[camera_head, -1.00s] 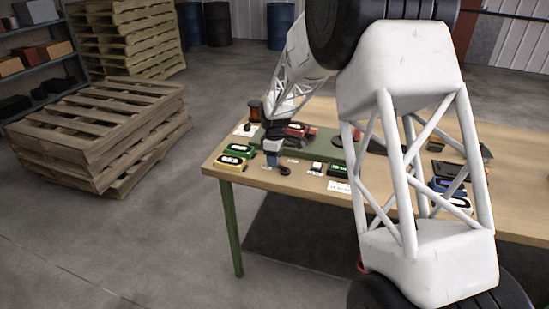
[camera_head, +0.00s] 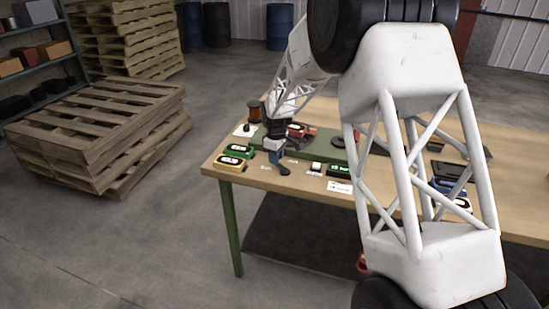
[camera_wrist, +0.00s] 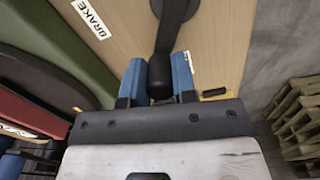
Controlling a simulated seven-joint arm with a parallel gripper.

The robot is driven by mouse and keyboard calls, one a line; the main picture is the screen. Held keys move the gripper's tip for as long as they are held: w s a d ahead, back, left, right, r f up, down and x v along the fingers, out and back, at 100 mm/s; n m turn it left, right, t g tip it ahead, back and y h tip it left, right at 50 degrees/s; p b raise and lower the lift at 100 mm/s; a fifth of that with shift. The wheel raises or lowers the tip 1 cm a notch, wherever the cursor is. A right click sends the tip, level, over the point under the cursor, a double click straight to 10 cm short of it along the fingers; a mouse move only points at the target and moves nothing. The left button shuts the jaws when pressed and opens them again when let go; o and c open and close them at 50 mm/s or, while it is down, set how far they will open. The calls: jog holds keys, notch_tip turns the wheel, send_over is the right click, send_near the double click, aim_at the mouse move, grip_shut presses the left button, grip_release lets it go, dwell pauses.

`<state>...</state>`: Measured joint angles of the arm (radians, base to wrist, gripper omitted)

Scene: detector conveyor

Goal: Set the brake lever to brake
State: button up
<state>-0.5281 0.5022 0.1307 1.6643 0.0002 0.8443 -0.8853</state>
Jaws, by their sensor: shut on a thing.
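The black brake lever (camera_wrist: 167,35) runs down from its round pivot at the top of the wrist view to a thick knob. My gripper (camera_wrist: 158,68) is shut on that knob, with one blue finger on each side. The white BRAKE label (camera_wrist: 90,18) lies on the table to the left of the lever. Another white label (camera_wrist: 190,62) shows beside the right finger, its text not readable. In the head view my gripper (camera_head: 275,157) is low over the table near its front left edge, and the dark lever pivot (camera_head: 285,171) shows just in front of it.
A green conveyor (camera_head: 345,150) stands behind the lever. Green (camera_head: 238,150) and yellow (camera_head: 229,161) boxes sit to the left of my gripper. A green box (camera_head: 339,170) and small labels lie to the right. My arm hides part of the table.

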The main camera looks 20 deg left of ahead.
jog(key=m, duration=0.1)
jog(key=w+d+m, duration=0.1)
jog(key=m, duration=0.2)
jog(key=shift+w+d, duration=0.25)
jog(key=m, duration=0.2)
jog(key=d+m, duration=0.1)
jog(key=m, duration=0.1)
jog(key=d+m, duration=0.1)
jog(key=shift+w+m, duration=0.4)
jog(key=shift+d, duration=0.1)
jog(key=o, duration=0.9)
jog(key=shift+r, duration=0.1)
jog(key=shift+r, duration=3.85)
